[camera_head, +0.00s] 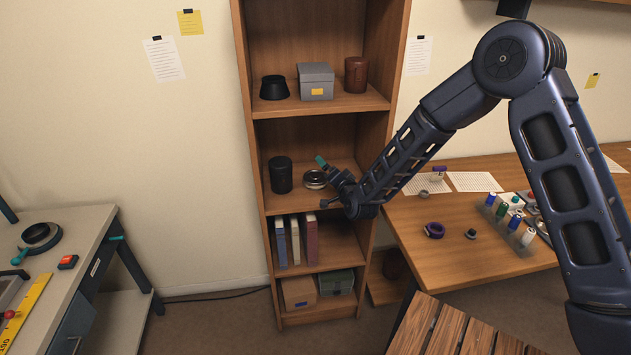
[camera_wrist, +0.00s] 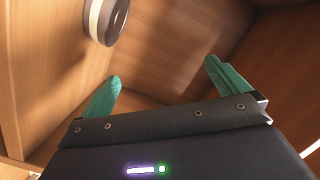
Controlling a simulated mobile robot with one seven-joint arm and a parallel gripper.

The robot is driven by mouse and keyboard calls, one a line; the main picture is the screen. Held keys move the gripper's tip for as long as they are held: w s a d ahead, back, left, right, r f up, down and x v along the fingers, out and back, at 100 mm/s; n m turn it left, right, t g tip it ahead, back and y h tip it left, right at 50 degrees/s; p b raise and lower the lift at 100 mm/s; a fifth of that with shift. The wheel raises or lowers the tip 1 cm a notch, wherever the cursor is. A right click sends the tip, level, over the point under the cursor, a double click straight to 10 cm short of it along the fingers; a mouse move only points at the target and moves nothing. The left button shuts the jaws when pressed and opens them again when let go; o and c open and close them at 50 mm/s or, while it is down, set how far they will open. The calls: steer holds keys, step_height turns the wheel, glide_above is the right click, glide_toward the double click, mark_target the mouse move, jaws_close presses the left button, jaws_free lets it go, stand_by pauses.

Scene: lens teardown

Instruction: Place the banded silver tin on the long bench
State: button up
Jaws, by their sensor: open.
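The banded silver tin (camera_head: 315,179) is a low round tin standing on the middle shelf of the wooden bookcase, just right of a black cylinder (camera_head: 281,174). In the wrist view a round thing with a pale band and dark face (camera_wrist: 104,20), seemingly this tin, shows at the upper left. My gripper (camera_head: 324,183) reaches into the shelf from the right, close to the tin. Its teal fingers (camera_wrist: 162,74) are apart with nothing between them; the tin lies beyond the left finger. Which surface is the long bench is not certain; a long wooden worktop (camera_head: 467,250) stands at the right.
Bookcase walls (camera_head: 255,190) and the shelf above closely bound my gripper. A slatted wooden surface (camera_head: 455,330) is at the bottom, a grey workbench (camera_head: 85,225) at left.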

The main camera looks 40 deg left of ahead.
steer(key=a+m+t+h, duration=0.1)
steer(key=m, duration=0.5)
steer(key=m+h, duration=0.6)
steer(key=m, duration=1.8)
glide_toward(316, 180)
steer(key=shift+w+a+f, duration=0.15)
steer(key=shift+w+f, duration=0.3)
steer(key=shift+w, duration=0.05)
steer(key=shift+w+f+t+y, duration=0.1)
steer(key=shift+f+t+y, duration=0.1)
steer(key=shift+t+y, duration=0.1)
steer(key=x, duration=1)
steer(key=shift+a+f, duration=0.15)
steer(key=shift+a, duration=0.2)
